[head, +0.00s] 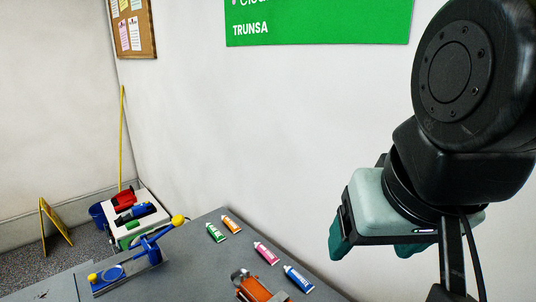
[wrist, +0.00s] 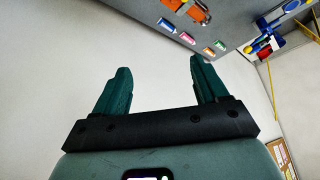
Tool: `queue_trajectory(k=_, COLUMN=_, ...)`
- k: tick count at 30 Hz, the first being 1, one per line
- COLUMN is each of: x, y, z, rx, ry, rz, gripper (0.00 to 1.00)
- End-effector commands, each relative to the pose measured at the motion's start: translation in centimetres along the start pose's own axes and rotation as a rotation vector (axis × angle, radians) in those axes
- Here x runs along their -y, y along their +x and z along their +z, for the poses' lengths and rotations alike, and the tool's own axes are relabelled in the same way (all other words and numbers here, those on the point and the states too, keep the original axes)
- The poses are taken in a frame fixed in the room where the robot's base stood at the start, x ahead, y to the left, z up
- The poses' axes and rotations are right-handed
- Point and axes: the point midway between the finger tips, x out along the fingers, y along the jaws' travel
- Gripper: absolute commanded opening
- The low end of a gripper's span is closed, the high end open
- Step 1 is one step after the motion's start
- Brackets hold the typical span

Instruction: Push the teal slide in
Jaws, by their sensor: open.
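I cannot make out a teal slide in either view. A blue device with yellow knobs (head: 152,246) stands on the grey table (head: 205,262) at the lower left of the head view; it also shows at the upper right of the wrist view (wrist: 268,28). An orange device with a metal part (head: 258,289) is at the table's lower middle, partly cut off by the picture edge. My gripper (head: 376,248) is raised to the right of the table, apart from everything. In the wrist view its two teal fingers (wrist: 160,72) are spread wide with nothing between them.
Green (head: 216,233), orange (head: 232,224), pink (head: 266,253) and blue (head: 298,279) tubes lie on the table. Behind stand a pale box with red and blue items (head: 150,222), a blue bucket (head: 98,214) and a yellow floor sign (head: 55,222). A white wall (head: 250,130) rises behind the table.

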Motion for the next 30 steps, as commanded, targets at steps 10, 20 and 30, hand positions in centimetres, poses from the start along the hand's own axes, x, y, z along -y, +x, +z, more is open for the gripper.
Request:
queue_trajectory(k=10, x=9.3, y=7.3, z=-4.8, rx=0.173, ry=0.017, rz=-0.104, gripper=0.52)
queue_trajectory(k=20, x=22.5, y=16.7, z=-2.4, rx=0.345, ry=0.031, rz=-0.105, gripper=0.52)
queue_trajectory(k=30, x=33.6, y=25.8, z=8.2, rx=0.461, ry=0.028, rz=-0.021, gripper=0.52)
